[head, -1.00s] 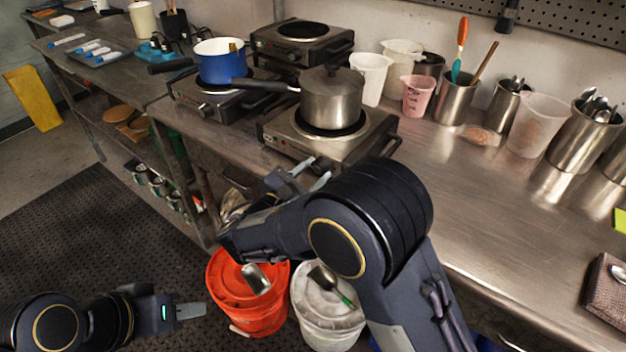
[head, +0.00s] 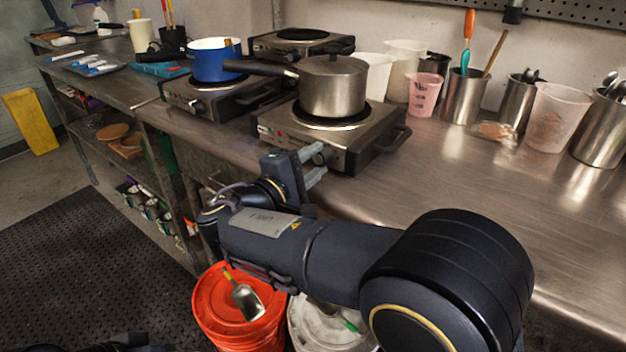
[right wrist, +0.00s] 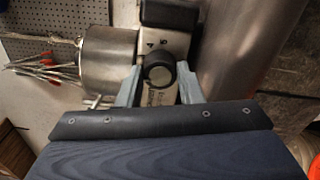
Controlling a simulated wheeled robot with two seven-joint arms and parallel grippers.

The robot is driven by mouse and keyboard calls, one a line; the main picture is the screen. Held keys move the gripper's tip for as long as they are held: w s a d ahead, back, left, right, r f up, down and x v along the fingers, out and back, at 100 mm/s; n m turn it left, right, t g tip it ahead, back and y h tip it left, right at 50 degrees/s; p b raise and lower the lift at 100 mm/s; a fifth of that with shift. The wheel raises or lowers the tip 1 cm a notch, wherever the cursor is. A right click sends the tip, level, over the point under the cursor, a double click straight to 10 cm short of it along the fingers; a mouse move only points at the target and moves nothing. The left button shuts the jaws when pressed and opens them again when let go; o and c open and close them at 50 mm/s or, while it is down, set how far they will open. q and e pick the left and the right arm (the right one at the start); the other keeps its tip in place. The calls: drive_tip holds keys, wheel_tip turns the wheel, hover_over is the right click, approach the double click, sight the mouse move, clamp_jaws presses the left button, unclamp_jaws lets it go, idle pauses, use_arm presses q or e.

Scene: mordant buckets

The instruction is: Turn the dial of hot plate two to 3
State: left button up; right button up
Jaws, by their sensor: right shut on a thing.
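The nearest hot plate (head: 362,150) stands at the counter's front edge with a lidded steel pot (head: 333,90) on it. My right gripper (head: 316,163) is at this plate's front face. In the right wrist view its fingers are shut on the black round dial (right wrist: 158,73), one on each side. No label showing which plate is number two is readable. My left gripper is out of view; only a dark bit of that arm shows at the bottom left.
A second hot plate (head: 205,103) with a blue pot (head: 214,60) stands to the left. A third hot plate (head: 300,42) is behind. The steel pot's long handle (head: 262,69) reaches left. Cups and utensil holders stand at the right. An orange bucket (head: 235,310) is below.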

drive_tip(key=m+b, duration=0.1)
drive_tip(key=b, duration=0.1)
drive_tip(key=m+b, duration=0.4)
drive_tip(key=shift+f+b, duration=0.3)
drive_tip(key=shift+f, duration=0.05)
drive_tip(key=shift+r+m+b, duration=0.2)
drive_tip(key=shift+m+b, duration=1.35)
drive_tip(key=shift+m, duration=0.15)
drive_tip(key=o, duration=1)
drive_tip(key=shift+r, duration=0.1)
drive_tip(key=shift+a, duration=0.1)
drive_tip(key=p+v, duration=0.1)
drive_tip(key=v, duration=0.6)
drive_tip(key=shift+s+a+p, duration=0.2)
drive_tip(key=shift+s+p, duration=0.15)
